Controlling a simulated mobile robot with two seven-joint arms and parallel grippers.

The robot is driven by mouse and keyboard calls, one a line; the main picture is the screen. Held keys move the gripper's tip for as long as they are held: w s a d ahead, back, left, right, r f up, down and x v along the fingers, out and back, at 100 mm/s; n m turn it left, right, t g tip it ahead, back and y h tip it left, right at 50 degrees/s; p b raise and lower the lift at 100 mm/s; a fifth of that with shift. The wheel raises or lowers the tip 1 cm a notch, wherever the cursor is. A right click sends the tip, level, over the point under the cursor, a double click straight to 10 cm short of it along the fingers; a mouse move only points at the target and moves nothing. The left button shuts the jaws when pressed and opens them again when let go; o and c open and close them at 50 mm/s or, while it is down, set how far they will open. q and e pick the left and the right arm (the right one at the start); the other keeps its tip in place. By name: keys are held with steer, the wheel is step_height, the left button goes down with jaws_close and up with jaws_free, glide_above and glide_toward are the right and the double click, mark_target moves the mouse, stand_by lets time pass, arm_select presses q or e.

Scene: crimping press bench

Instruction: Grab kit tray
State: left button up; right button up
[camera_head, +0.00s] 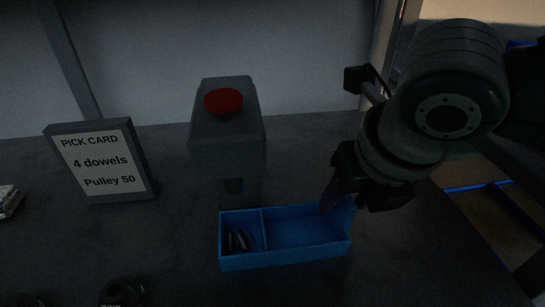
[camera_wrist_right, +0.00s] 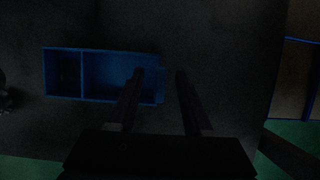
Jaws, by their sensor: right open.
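The blue kit tray (camera_head: 285,260) lies on the dark bench below the press and also shows in the wrist view (camera_wrist_right: 110,101). A divider splits it into a small left compartment with several dark dowels (camera_head: 238,240) and a larger, empty right one. My right gripper (camera_head: 350,203) is open at the tray's right end. In the wrist view its fingers (camera_wrist_right: 159,76) lie on either side of the right end wall, one over the inside and one outside. I cannot tell whether they touch it. My left gripper is not in view.
A grey press with a red button (camera_head: 223,101) stands behind the tray. A pick card (camera_head: 100,162) reading "4 dowels, Pulley 50" stands at left. Dark round parts (camera_head: 122,293) lie at the front left. Beyond the bench's right edge is a blue-rimmed brown bin (camera_head: 490,215).

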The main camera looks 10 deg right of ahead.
steer(key=shift+c, duration=0.3)
jaws_close()
stand_by(1.1)
